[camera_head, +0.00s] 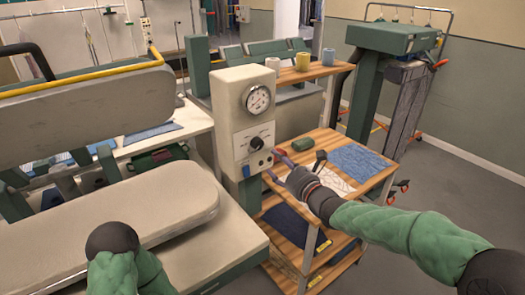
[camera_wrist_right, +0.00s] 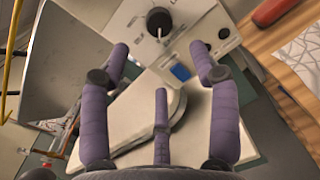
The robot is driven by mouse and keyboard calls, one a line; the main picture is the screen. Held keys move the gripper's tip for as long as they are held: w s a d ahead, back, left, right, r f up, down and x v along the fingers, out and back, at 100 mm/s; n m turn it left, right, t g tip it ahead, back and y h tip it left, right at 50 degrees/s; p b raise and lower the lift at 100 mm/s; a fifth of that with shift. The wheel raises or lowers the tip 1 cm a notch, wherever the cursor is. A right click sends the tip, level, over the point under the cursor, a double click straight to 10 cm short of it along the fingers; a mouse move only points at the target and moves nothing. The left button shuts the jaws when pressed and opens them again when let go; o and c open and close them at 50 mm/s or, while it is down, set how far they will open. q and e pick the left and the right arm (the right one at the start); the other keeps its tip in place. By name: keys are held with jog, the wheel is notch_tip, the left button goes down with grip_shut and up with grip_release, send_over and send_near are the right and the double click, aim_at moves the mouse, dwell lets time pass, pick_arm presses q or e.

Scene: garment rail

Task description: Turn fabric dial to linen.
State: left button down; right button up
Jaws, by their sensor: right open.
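The fabric dial (camera_head: 257,142) is a black round knob on the front of the beige control box (camera_head: 231,115), below a round gauge. In the right wrist view the dial (camera_wrist_right: 158,20) shows a white pointer line; its label marks are too small to read. My right gripper (camera_head: 272,164) is open beside the box's front, to the lower right of the dial. In the right wrist view its purple fingers (camera_wrist_right: 158,50) are spread and empty, with the dial beyond the tips and apart from them.
The padded press board (camera_head: 110,230) lies left of the box, under a raised upper press (camera_head: 90,110). A wooden cart (camera_head: 322,138) with folded cloth stands right of the box, close under my right arm. Open floor lies at right.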

aim_at(259, 147)
jog(key=b+x, duration=0.1)
jog(key=x, duration=0.8)
jog(key=shift+w+a, duration=0.2)
jog(key=shift+w, duration=0.15)
jog(key=shift+f, duration=0.15)
jog(key=c, duration=1.1)
